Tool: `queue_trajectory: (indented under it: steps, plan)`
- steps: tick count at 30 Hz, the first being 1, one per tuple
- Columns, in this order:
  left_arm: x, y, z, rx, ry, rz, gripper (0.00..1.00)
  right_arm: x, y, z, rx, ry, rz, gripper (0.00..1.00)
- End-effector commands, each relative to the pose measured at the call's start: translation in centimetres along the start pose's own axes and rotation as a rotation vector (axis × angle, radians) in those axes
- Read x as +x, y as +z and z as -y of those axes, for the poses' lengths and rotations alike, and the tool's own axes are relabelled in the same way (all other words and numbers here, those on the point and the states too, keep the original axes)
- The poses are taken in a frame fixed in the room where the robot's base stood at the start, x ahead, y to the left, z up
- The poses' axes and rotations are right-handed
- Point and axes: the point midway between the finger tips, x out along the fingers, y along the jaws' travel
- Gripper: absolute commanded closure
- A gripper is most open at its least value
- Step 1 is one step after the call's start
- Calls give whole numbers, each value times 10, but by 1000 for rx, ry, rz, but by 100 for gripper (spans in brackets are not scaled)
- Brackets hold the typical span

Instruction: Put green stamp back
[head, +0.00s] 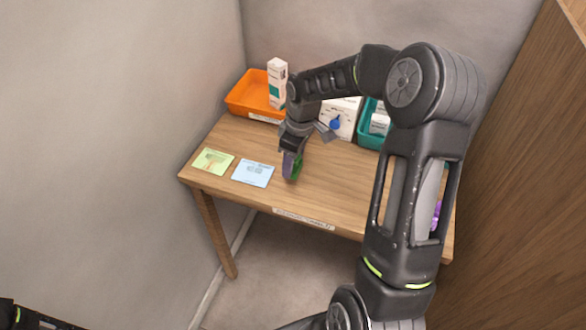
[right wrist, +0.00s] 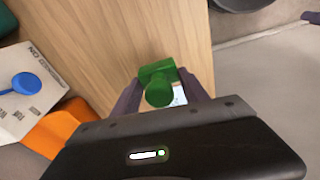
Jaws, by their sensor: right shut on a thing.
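The green stamp (right wrist: 158,88) is between the two fingers of my right gripper (right wrist: 160,95), which is shut on it. In the head view the green stamp (head: 297,170) shows at the fingertips of the right gripper (head: 291,163), low over the table near its front edge, right of the blue card. I cannot tell whether the stamp touches the table. A green card (head: 213,161) lies flat at the table's left end. A blue card (head: 253,173) lies between it and the gripper. My left gripper is not in view.
On the wooden table (head: 330,188), an orange bin (head: 246,96) stands at the back left with a white-green carton (head: 277,84). A blue stamp-like thing (head: 335,122) is by a white panel (head: 350,106). A teal bin (head: 364,134) holds boxes. My right arm hides the table's right part.

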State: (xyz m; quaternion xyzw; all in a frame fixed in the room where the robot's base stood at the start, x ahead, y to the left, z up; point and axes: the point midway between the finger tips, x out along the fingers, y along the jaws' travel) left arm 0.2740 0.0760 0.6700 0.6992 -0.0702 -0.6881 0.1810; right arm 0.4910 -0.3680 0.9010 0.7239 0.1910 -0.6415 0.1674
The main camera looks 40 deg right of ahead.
Motion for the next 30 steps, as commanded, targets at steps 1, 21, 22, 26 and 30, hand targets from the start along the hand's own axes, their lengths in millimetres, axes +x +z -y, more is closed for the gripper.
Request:
queue_trajectory:
  steps: [1,21,22,26,30]
  plan:
    - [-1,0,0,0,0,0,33,4,1,1,0,-3,3,74]
    - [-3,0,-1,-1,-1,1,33,39,5,0,0,-1,1,47]
    - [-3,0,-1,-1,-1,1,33,38,5,0,0,-1,1,44]
    - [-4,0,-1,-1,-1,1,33,38,5,0,0,-2,1,34]
    - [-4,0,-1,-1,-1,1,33,38,5,0,0,-2,1,26]
